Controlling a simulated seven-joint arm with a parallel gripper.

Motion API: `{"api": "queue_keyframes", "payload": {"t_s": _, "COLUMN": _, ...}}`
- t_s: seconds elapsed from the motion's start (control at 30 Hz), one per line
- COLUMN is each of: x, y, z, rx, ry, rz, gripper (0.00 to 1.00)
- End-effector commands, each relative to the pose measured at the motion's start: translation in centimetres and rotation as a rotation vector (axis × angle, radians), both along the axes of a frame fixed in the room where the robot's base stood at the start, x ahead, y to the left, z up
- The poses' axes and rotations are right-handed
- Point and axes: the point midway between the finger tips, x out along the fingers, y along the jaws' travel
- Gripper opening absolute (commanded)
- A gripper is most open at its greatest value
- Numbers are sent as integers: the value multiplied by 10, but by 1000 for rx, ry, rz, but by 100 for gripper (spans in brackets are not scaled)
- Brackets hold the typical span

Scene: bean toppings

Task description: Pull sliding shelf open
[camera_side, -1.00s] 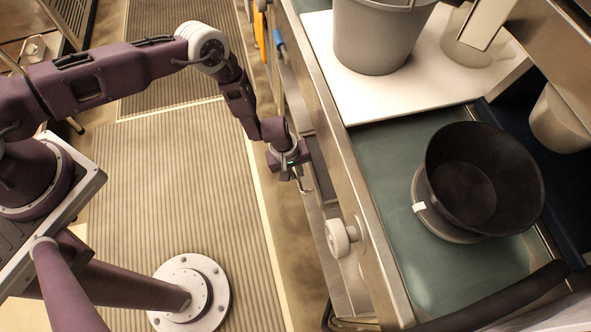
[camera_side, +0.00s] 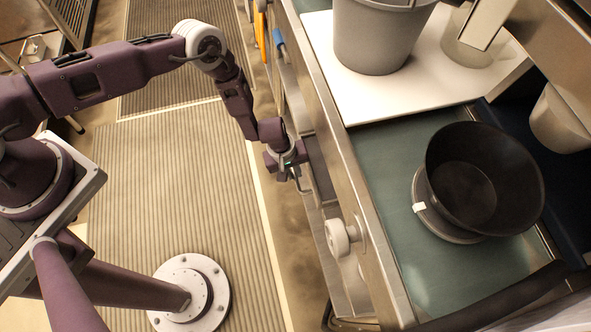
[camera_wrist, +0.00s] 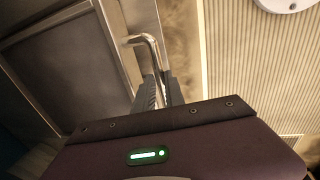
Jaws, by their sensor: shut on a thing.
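The sliding shelf (camera_side: 322,170) is below the counter in the side view, partly hidden by the counter's edge. Its metal bar handle (camera_wrist: 150,44) shows in the wrist view as a bent bar standing out from a grey metal panel. My gripper (camera_wrist: 158,92) is shut on this handle, with the dark fingers on either side of the bar.
A steel counter holds a black bowl (camera_side: 470,190) on a round base, a grey bucket (camera_side: 375,40) and a white board (camera_side: 375,103). Ribbed floor mat (camera_side: 190,190) lies clear left of the gripper.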

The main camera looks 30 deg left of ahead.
Motion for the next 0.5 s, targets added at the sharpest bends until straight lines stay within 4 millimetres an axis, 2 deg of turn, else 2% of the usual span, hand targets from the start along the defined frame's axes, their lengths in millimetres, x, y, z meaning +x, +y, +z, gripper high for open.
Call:
{"api": "queue_keyframes", "payload": {"t_s": 0.17, "x": -23, "y": 23, "z": 0, "rx": -2, "ry": 5, "rz": 5, "gripper": 0}}
{"api": "queue_keyframes", "payload": {"t_s": 0.5, "x": -93, "y": 93, "z": 0, "rx": -1, "ry": 4, "rz": 4, "gripper": 0}}
